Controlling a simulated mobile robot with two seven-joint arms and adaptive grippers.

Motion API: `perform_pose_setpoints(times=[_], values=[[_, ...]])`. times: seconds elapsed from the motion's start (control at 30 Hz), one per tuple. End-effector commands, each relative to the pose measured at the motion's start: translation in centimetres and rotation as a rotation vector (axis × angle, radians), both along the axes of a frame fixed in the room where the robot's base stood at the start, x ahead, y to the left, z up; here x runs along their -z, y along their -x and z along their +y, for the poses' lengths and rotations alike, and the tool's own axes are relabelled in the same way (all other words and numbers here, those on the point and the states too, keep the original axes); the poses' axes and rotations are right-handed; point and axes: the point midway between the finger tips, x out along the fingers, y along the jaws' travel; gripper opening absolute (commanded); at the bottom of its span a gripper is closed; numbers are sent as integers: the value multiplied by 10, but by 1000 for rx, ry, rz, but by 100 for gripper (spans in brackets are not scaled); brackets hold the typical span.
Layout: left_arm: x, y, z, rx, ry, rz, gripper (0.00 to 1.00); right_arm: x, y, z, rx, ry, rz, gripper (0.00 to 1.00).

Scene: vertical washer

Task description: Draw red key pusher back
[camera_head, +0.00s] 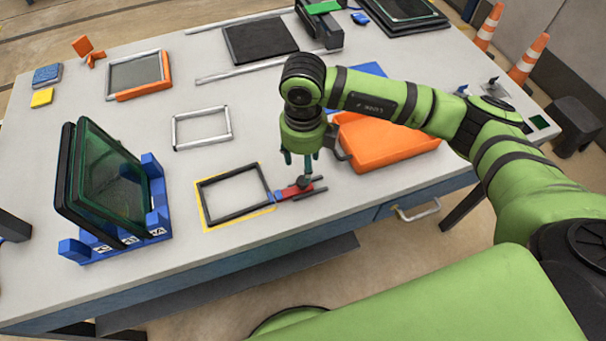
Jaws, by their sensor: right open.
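The red key pusher (298,191) lies near the table's front edge, at the right side of a black rectangular frame (234,191) with a yellow outline around it. Dark bars flank the red part. My right gripper (301,163) points down directly over the pusher, its teal fingers apart and their tips close to a dark upright piece on it. I cannot tell whether the fingers touch it. My left gripper is not in view.
A blue rack (153,190) with upright dark glass panels stands at the left. An orange tray (385,142) lies right of my right gripper. A light grey frame (202,128) lies behind the black frame. Bare table separates the rack and black frame.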

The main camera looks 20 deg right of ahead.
Motion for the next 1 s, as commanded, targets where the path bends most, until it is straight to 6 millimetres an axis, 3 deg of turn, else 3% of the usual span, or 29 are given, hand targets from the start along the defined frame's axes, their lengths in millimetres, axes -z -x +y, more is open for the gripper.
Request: perform_pose_setpoints(times=[0.4, 0.77, 0.87, 0.9, 1.0], values=[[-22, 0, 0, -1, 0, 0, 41, 56, 2, 2, -3, -5, 6, 54], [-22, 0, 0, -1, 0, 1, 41, 65, 2, 2, -5, -7, 4, 54], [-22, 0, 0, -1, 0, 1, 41, 65, 2, 2, -5, -7, 4, 18], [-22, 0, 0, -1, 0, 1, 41, 65, 2, 2, -5, -7, 4, 2], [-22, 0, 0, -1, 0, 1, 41, 65, 2, 2, -5, -7, 4, 0]])
